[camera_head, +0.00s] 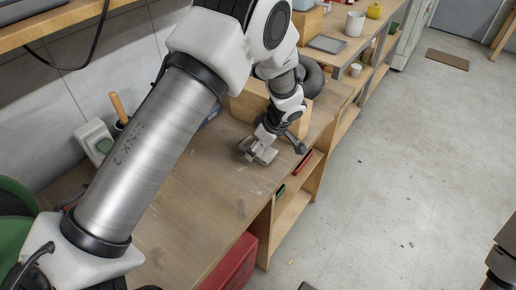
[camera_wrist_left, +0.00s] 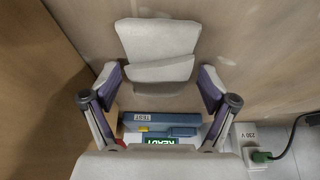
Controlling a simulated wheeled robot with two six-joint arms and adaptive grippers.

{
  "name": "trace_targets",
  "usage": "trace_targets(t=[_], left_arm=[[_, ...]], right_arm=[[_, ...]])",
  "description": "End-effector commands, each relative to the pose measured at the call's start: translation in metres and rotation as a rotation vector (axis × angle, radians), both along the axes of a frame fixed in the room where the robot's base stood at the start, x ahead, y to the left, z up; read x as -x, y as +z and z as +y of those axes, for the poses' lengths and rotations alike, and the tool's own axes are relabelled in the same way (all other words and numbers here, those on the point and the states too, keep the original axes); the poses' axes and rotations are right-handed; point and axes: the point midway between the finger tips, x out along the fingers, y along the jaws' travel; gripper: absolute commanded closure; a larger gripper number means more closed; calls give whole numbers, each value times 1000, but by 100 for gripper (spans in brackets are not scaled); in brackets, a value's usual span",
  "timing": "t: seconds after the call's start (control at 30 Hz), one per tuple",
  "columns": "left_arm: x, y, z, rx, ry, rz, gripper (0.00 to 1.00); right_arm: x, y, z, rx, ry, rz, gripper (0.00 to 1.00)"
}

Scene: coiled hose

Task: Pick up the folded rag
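The folded rag (camera_head: 262,155) is a small light-grey folded cloth lying on the wooden workbench, near its front edge. In the left wrist view the rag (camera_wrist_left: 157,42) shows as a wide flap with a thicker fold along its lower side. My left gripper (camera_head: 273,146) is just above and beside the rag. In the left wrist view its two fingers (camera_wrist_left: 160,76) are spread wide, with the rag's lower fold between the tips. Nothing is gripped, and I cannot tell whether a finger touches the cloth. My right gripper is not in view.
A wooden box (camera_head: 251,103) stands close behind the gripper. The workbench (camera_head: 190,200) is bare toward the near side. A blue device (camera_wrist_left: 165,122) marked TEST and a socket (camera_wrist_left: 246,134) with a green plug show in the wrist view. A red bin (camera_head: 232,266) is below the front edge.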

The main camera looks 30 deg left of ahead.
Motion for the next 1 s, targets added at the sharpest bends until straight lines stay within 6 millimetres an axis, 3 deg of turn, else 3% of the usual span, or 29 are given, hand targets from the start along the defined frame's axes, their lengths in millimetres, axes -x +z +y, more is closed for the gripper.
trace_targets(t=[0.03,0.07,0.17,0.2,0.47,0.63,0.77,1.0], left_arm=[[0,0,0,0,0,0,46],[0,0,0,0,0,0,57],[0,0,0,0,0,1,59],[0,0,0,0,0,1,64],[1,0,0,0,-1,1,64],[0,15,0,0,1,-2,64],[-1,43,0,0,1,-6,64],[-1,130,0,0,1,-8,64]], right_arm=[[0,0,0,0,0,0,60],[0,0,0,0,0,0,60],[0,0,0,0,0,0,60],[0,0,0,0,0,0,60],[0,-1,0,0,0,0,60],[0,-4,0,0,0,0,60],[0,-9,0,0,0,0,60],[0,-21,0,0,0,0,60]])
